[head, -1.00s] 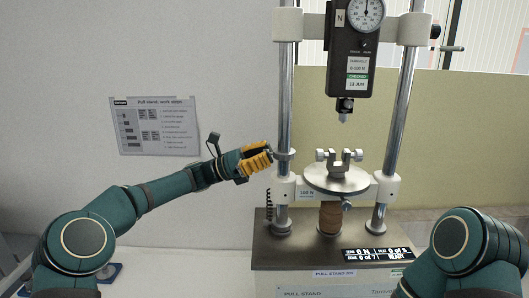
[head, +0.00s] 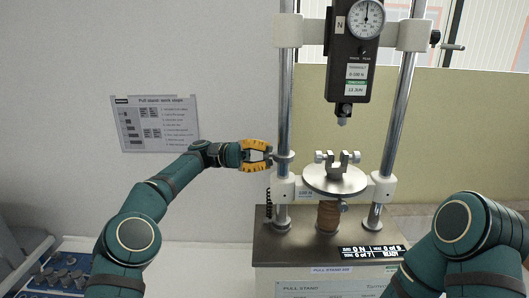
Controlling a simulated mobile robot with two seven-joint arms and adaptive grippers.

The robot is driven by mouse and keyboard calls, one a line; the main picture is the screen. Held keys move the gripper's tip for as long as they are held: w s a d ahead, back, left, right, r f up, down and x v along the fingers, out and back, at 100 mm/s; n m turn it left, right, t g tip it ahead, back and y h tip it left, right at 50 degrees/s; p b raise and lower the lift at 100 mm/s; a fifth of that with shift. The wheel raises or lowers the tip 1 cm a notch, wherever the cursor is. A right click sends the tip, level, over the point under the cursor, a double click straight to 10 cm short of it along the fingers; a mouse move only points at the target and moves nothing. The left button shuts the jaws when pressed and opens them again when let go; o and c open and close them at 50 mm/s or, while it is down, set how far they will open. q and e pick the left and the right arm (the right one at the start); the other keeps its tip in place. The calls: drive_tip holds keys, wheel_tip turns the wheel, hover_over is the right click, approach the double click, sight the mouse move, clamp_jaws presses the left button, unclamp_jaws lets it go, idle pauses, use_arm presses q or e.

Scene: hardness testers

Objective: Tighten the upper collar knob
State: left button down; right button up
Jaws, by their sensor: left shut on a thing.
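The pull stand has two steel columns. A pale collar ring (head: 284,158) sits on the left column, above the lower white clamp block (head: 283,187). My left gripper (head: 270,155), with yellow fingers, reaches in from the left and is shut at the left side of this collar. The collar's small knob is between the fingertips and mostly hidden by them. How tight it is cannot be seen. My right arm shows at the lower right, but its gripper is out of view.
The force gauge (head: 348,58) hangs between the columns, above the round table with its clamp (head: 335,180). A display (head: 373,252) is on the dark base (head: 300,245). A tray of small parts (head: 62,272) is at lower left. A work-steps sheet (head: 155,123) is on the wall.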

use_arm(q)
drive_tip(key=m+y, duration=0.1)
drive_tip(key=m, duration=0.1)
drive_tip(key=m+y, duration=0.1)
drive_tip(key=m, duration=0.2)
drive_tip(key=shift+d+m, duration=0.1)
drive_tip(key=shift+m, duration=0.2)
drive_tip(key=shift+s+m+t+y, duration=0.1)
drive_tip(key=shift+m+t+y, duration=0.55)
drive_tip(key=shift+m, duration=1.25)
drive_tip(key=c, duration=0.8)
unclamp_jaws()
drive_tip(key=shift+c, duration=0.2)
drive_tip(key=shift+s, duration=0.1)
